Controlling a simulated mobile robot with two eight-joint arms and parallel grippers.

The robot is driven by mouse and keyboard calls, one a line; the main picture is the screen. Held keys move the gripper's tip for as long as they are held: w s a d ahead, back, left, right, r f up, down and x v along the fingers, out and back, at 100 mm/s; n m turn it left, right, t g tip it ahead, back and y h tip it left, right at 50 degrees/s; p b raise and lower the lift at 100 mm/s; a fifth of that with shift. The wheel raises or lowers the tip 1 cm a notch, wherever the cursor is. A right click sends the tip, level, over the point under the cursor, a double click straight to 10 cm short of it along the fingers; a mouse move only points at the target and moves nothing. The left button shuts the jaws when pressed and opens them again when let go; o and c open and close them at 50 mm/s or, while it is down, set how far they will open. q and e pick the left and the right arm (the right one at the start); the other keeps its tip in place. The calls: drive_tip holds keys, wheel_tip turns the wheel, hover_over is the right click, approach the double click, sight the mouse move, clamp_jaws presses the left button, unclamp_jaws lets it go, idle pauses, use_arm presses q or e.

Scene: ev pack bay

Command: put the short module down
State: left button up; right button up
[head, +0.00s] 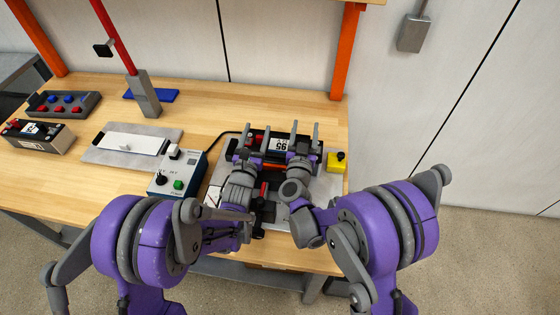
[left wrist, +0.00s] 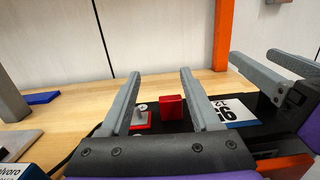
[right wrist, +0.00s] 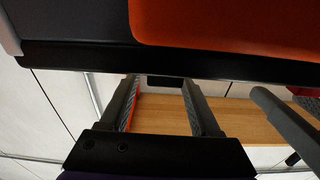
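A black module (head: 260,133) with a white label (head: 280,144) lies between and under my two grippers, above a grey plate (head: 325,187) at the bench's right end. In the left wrist view its label (left wrist: 229,112), a red block (left wrist: 172,107) and a grey post on a red base show. My left gripper (head: 254,139) is open at the module's left end, its fingers apart. My right gripper (head: 304,131) is open at the right end; bare bench shows between its fingers in the right wrist view. My arms hide the module's near side, and whether it rests on the plate.
A control box (head: 178,172) with a green button stands left of the plate. A yellow box (head: 336,163) with a black knob is close on the right. Further left are a grey pad (head: 98,155), another module (head: 50,138) and a dark tray (head: 84,100).

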use_arm(q)
drive_tip(key=shift+s+d, duration=0.1)
use_arm(e)
drive_tip(key=shift+a, duration=0.2)
drive_tip(key=shift+s+a, duration=0.1)
use_arm(q)
drive_tip(key=v, duration=0.7)
drive_tip(key=shift+s, duration=0.15)
use_arm(e)
drive_tip(key=v, duration=1.2)
